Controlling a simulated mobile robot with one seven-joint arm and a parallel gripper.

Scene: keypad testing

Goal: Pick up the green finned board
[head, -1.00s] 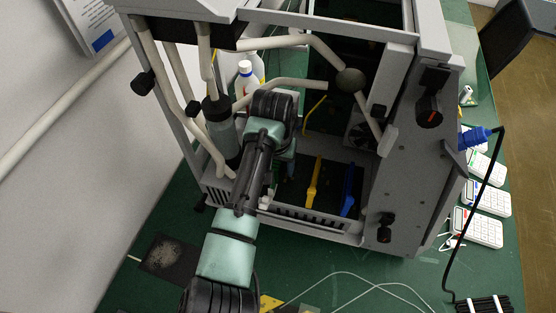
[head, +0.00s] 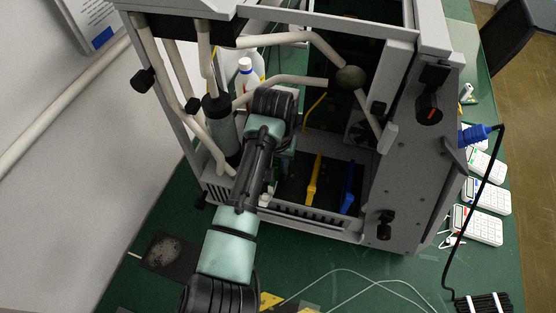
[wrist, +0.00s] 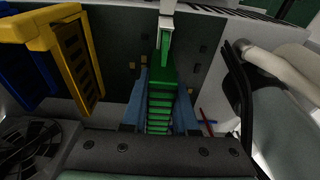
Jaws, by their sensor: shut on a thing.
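The green finned board (wrist: 161,98) stands in the middle of the wrist view, a ladder of bright green fins with a pale piece at its top end. My gripper (wrist: 160,122) has one blue-grey finger on each side of the board and is shut on it. In the head view my arm reaches into the grey machine frame (head: 300,212) and hides the gripper and most of the board. I cannot tell whether the board is clear of its seat.
A yellow finned board (wrist: 72,55) and a blue one (wrist: 27,75) stand to the left in the wrist view. A dark fan (wrist: 38,143) is near them. A pale hose (wrist: 272,66) and black cables (wrist: 238,85) are close on the right. A white bottle (head: 246,76) stands behind my arm.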

